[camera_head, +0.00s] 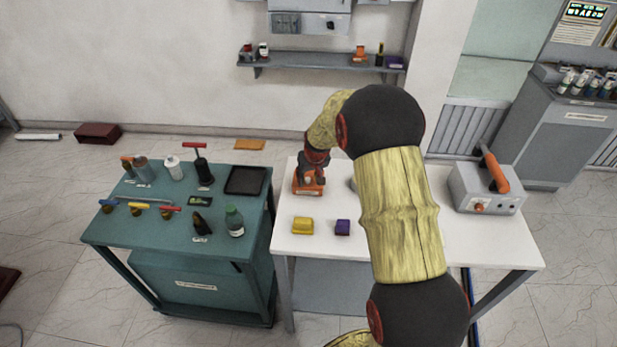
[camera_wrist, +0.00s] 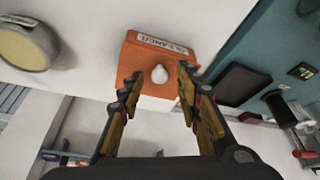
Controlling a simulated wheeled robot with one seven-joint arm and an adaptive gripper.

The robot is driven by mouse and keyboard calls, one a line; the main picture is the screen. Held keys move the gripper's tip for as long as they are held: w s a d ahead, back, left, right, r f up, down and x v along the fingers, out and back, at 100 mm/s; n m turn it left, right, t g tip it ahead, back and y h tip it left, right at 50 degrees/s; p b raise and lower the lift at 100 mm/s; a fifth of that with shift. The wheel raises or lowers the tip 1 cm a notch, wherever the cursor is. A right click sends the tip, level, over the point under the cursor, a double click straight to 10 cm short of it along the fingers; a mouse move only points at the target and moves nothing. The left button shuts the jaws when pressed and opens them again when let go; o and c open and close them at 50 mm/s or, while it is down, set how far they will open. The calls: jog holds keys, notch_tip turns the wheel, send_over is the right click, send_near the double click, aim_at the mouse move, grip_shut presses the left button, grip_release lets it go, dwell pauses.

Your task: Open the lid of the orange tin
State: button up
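The orange tin (camera_head: 307,187) stands at the back left of the white table. In the wrist view the tin (camera_wrist: 136,60) shows an orange top with a pale printed label and a small white knob (camera_wrist: 160,74). My gripper (camera_wrist: 156,82) is open, with one finger to each side of the knob in the picture. Nothing is held. I cannot tell whether the fingertips touch the tin. In the head view my gripper (camera_head: 313,172) is just above the tin and hides part of it. The lid looks closed.
A yellow block (camera_head: 302,226) and a purple block (camera_head: 343,227) sit on the white table (camera_head: 400,262), in front of the tin. A grey device (camera_head: 486,190) stands at the right. The teal table (camera_head: 150,225) with bottles and tools is on the left. A round pale-yellow-faced object (camera_wrist: 24,47) shows in the wrist view.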

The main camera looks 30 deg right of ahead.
jog(key=shift+c, duration=1.2)
grip_shut()
